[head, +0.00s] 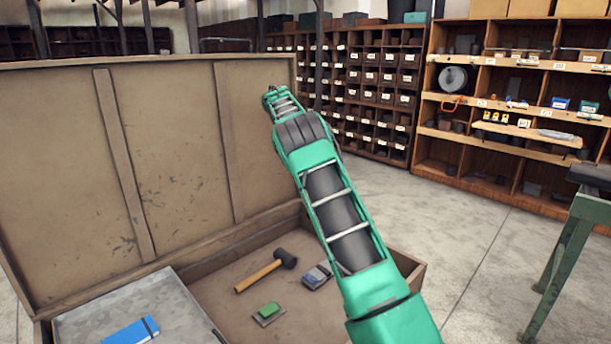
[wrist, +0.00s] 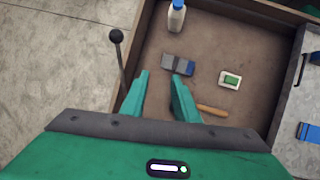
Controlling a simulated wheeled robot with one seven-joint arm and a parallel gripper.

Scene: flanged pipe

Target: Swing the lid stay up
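The lid stay (wrist: 121,65) shows in the wrist view as a thin dark rod with a black ball knob (wrist: 117,36) at its end, by the chest's left edge. Its lower part is hidden near my left finger. My gripper (wrist: 160,80) is open, its two green fingers apart with nothing visible between them. The rod is just left of the left finger; I cannot tell whether they touch. In the head view the chest lid (head: 170,150) stands raised, and the stay cannot be made out there. My arm covers the chest's right part.
The chest floor (wrist: 205,45) holds a white bottle (wrist: 177,17), a grey-blue block (wrist: 178,65), a green block on a pale base (wrist: 230,80) and a mallet (head: 262,273). A grey tray (head: 185,315) carries a blue notebook (head: 131,331). A green-legged stand (head: 560,255) is at right.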

